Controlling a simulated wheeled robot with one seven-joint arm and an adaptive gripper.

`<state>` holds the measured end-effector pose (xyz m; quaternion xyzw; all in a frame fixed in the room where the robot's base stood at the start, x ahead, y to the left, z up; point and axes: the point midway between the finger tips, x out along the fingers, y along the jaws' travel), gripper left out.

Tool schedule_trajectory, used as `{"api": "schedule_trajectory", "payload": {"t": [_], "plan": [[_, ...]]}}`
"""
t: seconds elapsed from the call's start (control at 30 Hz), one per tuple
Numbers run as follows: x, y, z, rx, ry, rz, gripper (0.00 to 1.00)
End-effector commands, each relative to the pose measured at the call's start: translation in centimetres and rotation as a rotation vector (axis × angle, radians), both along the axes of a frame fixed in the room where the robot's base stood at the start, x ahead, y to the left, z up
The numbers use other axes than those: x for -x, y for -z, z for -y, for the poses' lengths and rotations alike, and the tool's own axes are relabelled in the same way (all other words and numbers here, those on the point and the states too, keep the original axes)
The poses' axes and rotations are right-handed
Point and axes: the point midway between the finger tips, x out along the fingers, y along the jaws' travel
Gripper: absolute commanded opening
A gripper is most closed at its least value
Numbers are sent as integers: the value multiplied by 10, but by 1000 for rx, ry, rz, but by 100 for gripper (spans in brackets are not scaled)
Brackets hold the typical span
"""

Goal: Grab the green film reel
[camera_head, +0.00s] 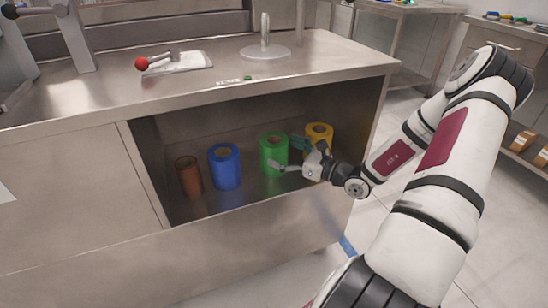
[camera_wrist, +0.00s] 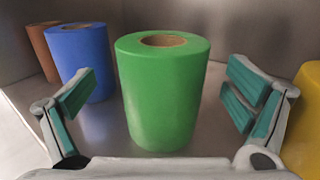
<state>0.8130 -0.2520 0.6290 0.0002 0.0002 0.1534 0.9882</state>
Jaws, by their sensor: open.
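The green film reel (camera_head: 272,150) stands upright on the floor of the metal cabinet's open bay, between the blue and yellow reels. In the wrist view the green reel (camera_wrist: 162,95) fills the middle, with its brown core hole on top. My gripper (camera_head: 288,155) reaches into the bay from the right, at the reel's front right in the head view. In the wrist view my gripper (camera_wrist: 160,105) is open, with one teal-padded finger on each side of the reel. Gaps show between the fingers and the reel. My gripper covers part of the reel's lower right in the head view.
A blue reel (camera_head: 225,167) and a brown roll (camera_head: 188,177) stand left of the green reel. A yellow reel (camera_head: 319,136) stands close on its right, partly behind my gripper. The countertop (camera_head: 200,85) overhangs the bay, and the bay's right wall (camera_head: 366,130) is near my arm.

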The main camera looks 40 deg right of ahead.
Motion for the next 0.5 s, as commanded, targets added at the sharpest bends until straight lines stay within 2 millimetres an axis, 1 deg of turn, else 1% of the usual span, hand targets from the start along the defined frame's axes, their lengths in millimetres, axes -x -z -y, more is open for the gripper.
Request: {"api": "schedule_trajectory", "payload": {"t": [0.03, 0.1, 0.23, 0.33, 0.5], "plan": [[-8, 3, -2, 1, -3, 3, 97], [-17, 3, -3, 1, -1, 3, 97], [-33, 2, -8, 1, -2, 1, 97], [-39, 1, -10, 1, -2, 0, 97], [-40, 0, -10, 1, 0, 0, 97]]}}
